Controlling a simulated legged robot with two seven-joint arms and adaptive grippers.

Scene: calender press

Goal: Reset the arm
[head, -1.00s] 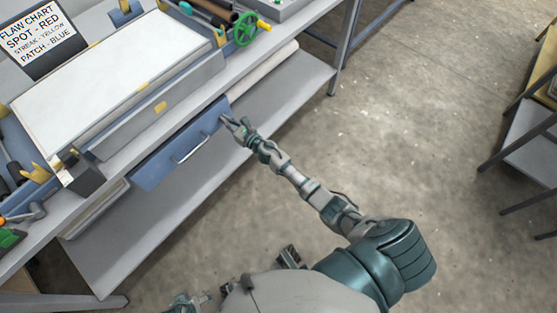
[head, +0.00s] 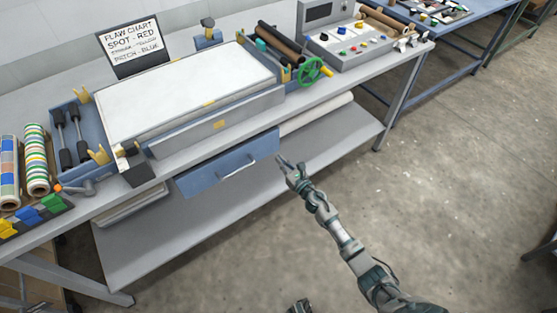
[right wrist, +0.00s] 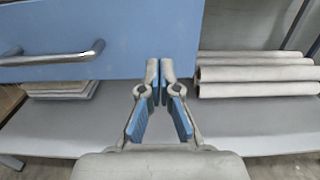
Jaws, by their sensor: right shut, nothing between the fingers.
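My right gripper (head: 283,161) is at the right end of the blue drawer front (head: 210,175), below the bench top. In the right wrist view my right gripper (right wrist: 162,66) has its fingertips together with nothing between them. The fingertips overlap the right part of the blue drawer front (right wrist: 125,30) in that view; I cannot tell whether they touch it. The drawer's metal handle (head: 236,170) is to the left of the gripper and apart from it. It also shows in the right wrist view (right wrist: 55,58).
The bench carries a white-topped press bed (head: 185,90), a green handwheel (head: 314,72) and a control box (head: 350,45). Pale rolls (right wrist: 255,72) lie on the lower shelf (head: 170,235). Open concrete floor (head: 450,180) lies to the right of my arm.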

